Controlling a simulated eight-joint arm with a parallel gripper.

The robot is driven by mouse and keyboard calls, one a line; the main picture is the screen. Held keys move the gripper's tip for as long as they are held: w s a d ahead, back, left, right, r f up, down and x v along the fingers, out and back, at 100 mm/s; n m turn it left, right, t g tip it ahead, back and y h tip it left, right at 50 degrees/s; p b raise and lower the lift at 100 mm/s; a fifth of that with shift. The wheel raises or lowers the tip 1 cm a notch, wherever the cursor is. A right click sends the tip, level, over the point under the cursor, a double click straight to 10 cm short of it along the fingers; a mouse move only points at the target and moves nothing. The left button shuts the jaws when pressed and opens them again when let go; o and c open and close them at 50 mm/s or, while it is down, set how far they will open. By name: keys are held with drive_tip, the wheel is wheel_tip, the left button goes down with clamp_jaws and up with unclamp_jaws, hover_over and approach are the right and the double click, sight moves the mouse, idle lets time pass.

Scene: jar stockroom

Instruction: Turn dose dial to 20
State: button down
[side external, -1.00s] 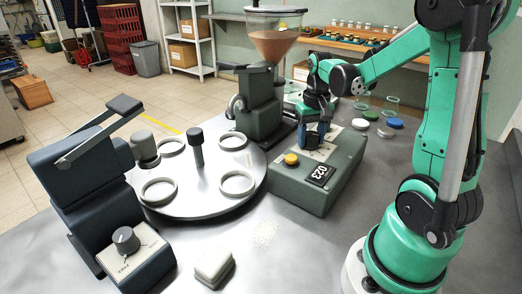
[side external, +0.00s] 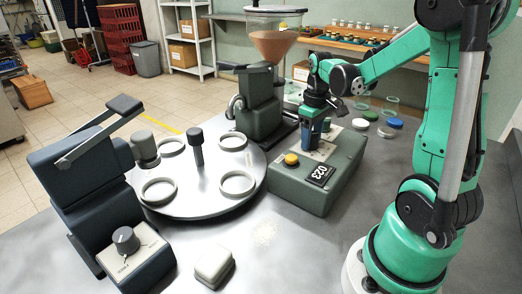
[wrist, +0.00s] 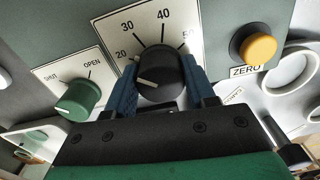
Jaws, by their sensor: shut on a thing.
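The black dose dial (wrist: 162,72) sits on a white plate with marks 20, 30, 40 and 50 in the wrist view. Its white pointer line points left, close to the 20 side; I cannot tell exactly whether it meets the 20 mark. My gripper (wrist: 160,82) is shut on the dial, one blue finger on each side. In the side view my gripper (side external: 314,132) points down onto the grey-green control box (side external: 312,195); there the dial is hidden by the fingers. The box's black display (side external: 320,174) appears to read 023.
A yellow ZERO button (wrist: 260,47) lies right of the dial and a green SHUT/OPEN knob (wrist: 80,98) left of it. A hopper (side external: 274,42) stands behind, a turntable (side external: 205,203) to the left. A capping press (side external: 90,185) is at front left, a white block (side external: 213,264) at front.

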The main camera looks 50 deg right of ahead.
drive_tip(key=shift+n, duration=0.8)
drive_tip(key=shift+c, duration=1.4)
unclamp_jaws()
drive_tip(key=shift+r, duration=0.15)
drive_tip(key=shift+r, duration=2.7)
drive_tip(key=a+t, duration=0.1)
drive_tip(key=a, duration=0.2)
drive_tip(key=w+a+t, duration=0.1)
drive_tip(key=a, duration=0.1)
drive_tip(key=a+r+h, duration=0.1)
drive_tip(key=a, duration=0.2)
drive_tip(key=shift+w+a+t, duration=0.35)
drive_tip(key=shift+w+t, duration=0.05)
drive_tip(key=a+t+y, duration=0.1)
drive_tip(key=a+t, duration=0.3)
drive_tip(key=a, duration=0.6)
drive_tip(key=shift+s+f, duration=0.35)
